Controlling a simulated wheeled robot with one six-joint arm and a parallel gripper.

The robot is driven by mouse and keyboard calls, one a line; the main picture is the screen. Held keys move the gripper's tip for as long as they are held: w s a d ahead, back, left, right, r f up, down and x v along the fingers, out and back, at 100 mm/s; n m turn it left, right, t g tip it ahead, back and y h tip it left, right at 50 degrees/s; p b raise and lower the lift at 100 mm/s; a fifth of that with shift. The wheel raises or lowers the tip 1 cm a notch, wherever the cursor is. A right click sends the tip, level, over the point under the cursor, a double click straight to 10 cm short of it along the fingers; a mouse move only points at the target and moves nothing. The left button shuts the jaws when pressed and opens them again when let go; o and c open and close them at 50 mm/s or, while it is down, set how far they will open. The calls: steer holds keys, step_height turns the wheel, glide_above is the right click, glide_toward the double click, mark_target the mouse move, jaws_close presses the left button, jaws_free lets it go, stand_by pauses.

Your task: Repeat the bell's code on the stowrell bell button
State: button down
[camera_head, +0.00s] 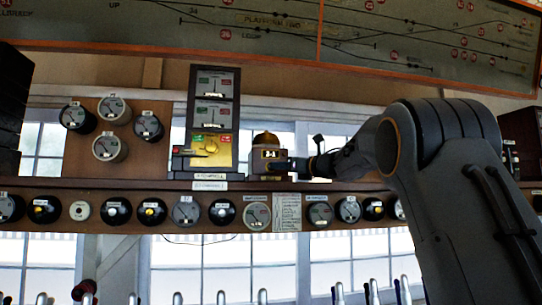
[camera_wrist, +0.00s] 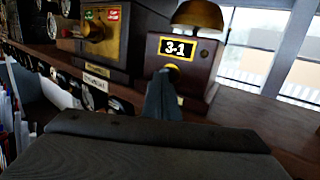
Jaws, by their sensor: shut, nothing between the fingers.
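The bell (camera_head: 265,139) is a brass dome on a dark wooden box (camera_head: 257,168), standing on the shelf right of the Stowrell instrument. The box carries a plate reading "3-1" (camera_wrist: 178,47); the dome (camera_wrist: 198,14) shows above it in the wrist view. My gripper (camera_wrist: 164,76) is shut and empty. Its tips are at the front of the bell box, just below the plate. A thin brass-coloured edge shows at the tips; the button itself is hidden behind them, and I cannot tell whether they touch it.
The Stowrell block instrument (camera_head: 212,112) has two dials and a brass panel with a knob (camera_wrist: 95,32). Several round dials and plungers line the shelf front (camera_head: 150,188). Lever tops (camera_head: 262,296) stand below. A track diagram (camera_head: 270,40) hangs above.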

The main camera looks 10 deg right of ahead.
steer(key=shift+s+b, duration=0.1)
steer(key=shift+b, duration=0.5)
stand_by(0.6)
stand_by(0.3)
steer(key=shift+f+b, duration=0.1)
steer(key=shift+b, duration=0.4)
stand_by(0.5)
stand_by(0.3)
